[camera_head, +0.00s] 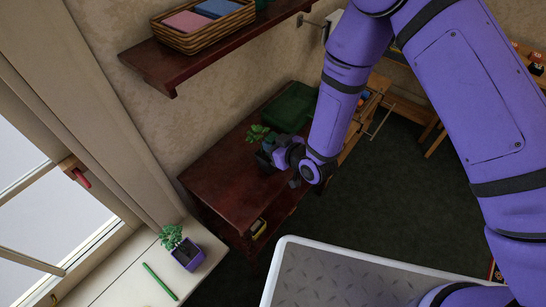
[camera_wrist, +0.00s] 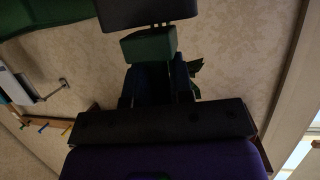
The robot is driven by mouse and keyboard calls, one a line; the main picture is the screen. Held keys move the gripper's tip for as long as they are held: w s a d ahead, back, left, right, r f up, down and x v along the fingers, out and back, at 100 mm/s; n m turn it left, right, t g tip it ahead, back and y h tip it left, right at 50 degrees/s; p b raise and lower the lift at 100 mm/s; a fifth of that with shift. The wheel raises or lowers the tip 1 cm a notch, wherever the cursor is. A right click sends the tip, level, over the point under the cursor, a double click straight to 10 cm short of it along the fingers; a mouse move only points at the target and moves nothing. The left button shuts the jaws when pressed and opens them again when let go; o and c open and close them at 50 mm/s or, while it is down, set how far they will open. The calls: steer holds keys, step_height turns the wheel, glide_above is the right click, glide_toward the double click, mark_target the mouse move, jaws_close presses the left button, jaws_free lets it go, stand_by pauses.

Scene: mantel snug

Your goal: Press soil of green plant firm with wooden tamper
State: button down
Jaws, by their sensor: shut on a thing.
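My gripper (camera_head: 270,156) is low over the dark red wooden table, beside a leafy green plant (camera_head: 257,133). In the wrist view my gripper (camera_wrist: 152,80) is shut on a green blocky thing (camera_wrist: 148,46). A dark slab (camera_wrist: 148,12) shows at its far end; whether they are one thing, and whether this is the wooden tamper, I cannot tell. A few dark green leaves (camera_wrist: 195,68) show just right of the fingers.
A green tray (camera_head: 289,107) sits at the back of the table (camera_head: 222,184). A shelf (camera_head: 160,66) with a wicker basket (camera_head: 203,37) overhangs the wall above. A green stick (camera_head: 160,281) lies on the sill. A grey ridged surface (camera_head: 335,280) is at the front.

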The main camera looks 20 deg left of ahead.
steer(key=shift+r, duration=0.1)
steer(key=shift+r, duration=1.4)
steer(key=v, duration=0.6)
steer(key=shift+w+d, duration=0.25)
steer(key=shift+d, duration=0.15)
steer(key=shift+f, duration=0.15)
steer(key=w+d+m+t+h, duration=0.25)
steer(key=w+d, duration=0.35)
steer(key=d, duration=0.4)
steer(key=w+d+m+t+h, duration=0.2)
steer(key=w+d+m+h, duration=0.15)
steer(key=w+d, duration=0.45)
steer(key=w+d+m+t+h, duration=0.1)
steer(key=d+m+h, duration=0.4)
steer(key=d, duration=1.6)
steer(key=shift+w+d+f+m+t+h, duration=0.3)
steer(key=shift+w+f+m+t, duration=0.1)
steer(key=shift+t, duration=0.15)
